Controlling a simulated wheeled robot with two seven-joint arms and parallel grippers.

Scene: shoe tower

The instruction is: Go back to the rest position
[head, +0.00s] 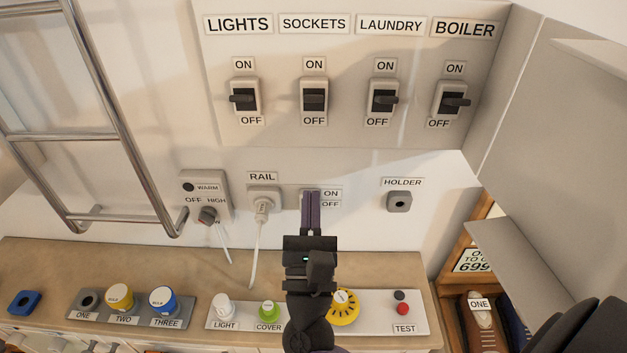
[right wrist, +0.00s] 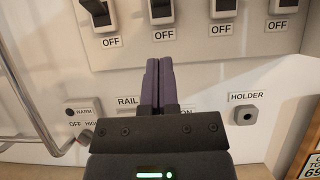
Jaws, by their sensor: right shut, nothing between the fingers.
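My right gripper (head: 311,200) is shut and empty, its two dark purple fingers together and pointing at the wall. In the head view the fingers cover the switch place between the RAIL socket (head: 263,199) and its ON/OFF labels (head: 331,198). The right wrist view shows the same shut fingers (right wrist: 157,82) in front of the wall panel below the breakers. I cannot tell whether the fingertips touch the wall. A dark part of mine shows at the lower right of the head view. My left gripper is not in view.
Above are the LIGHTS (head: 244,98), SOCKETS (head: 314,96), LAUNDRY (head: 383,98) and BOILER (head: 451,99) breakers. A chrome towel rail (head: 125,140) stands at left, the HOLDER (head: 399,201) at right. Below, a wooden counter (head: 180,262) carries trays of bulbs and buttons. A grey panel edges the right.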

